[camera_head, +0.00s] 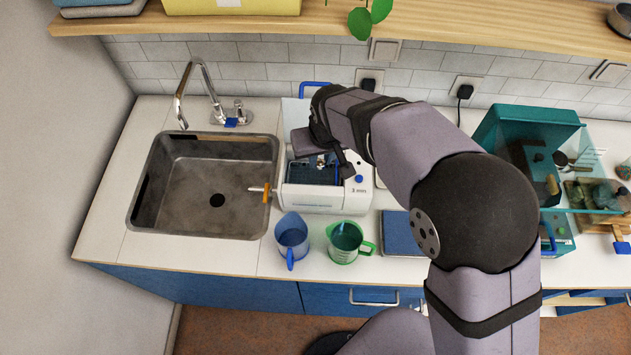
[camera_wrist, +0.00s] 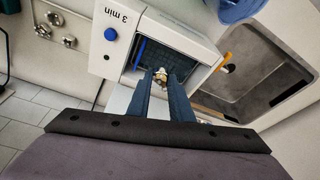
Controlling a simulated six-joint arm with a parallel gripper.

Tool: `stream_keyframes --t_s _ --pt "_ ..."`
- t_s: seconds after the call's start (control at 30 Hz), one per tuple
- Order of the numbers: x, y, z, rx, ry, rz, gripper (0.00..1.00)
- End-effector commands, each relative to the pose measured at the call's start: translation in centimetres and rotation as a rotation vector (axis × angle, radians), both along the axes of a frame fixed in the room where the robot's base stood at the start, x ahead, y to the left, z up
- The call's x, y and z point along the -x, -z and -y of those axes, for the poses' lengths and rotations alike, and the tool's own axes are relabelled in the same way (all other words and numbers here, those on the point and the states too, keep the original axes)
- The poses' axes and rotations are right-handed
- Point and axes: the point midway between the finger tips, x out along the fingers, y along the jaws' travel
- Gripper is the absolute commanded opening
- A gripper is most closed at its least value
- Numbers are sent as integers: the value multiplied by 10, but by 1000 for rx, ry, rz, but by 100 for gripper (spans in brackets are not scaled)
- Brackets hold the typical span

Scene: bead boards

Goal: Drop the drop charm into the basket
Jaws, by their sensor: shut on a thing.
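The drop charm, a small gold and pale piece, is between my fingertips in the wrist view (camera_wrist: 160,76). My gripper (camera_wrist: 162,84) is shut on it; in the head view my gripper (camera_head: 322,163) is above the open white machine (camera_head: 330,201) marked "3 min". The dark blue basket (camera_head: 310,177) sits in the machine's opening, partly hidden by my arm. In the wrist view the basket's mesh (camera_wrist: 180,62) lies beyond the charm. The charm appears over the basket; I cannot tell how high.
A sink (camera_head: 205,185) with a faucet is left of the machine. A blue jug (camera_head: 291,236) and a green jug (camera_head: 345,240) stand in front. A blue pad (camera_head: 402,232) and a teal case (camera_head: 540,125) are to the right.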

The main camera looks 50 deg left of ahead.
Motion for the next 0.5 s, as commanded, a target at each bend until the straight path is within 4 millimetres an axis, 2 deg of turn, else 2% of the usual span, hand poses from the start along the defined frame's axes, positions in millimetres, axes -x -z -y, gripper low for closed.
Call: stream_keyframes --t_s 0.03,0.2,0.5 --pt "0 10 0 1 0 0 0" --pt "0 26 0 0 0 0 0" --pt "0 39 0 -1 0 0 0"
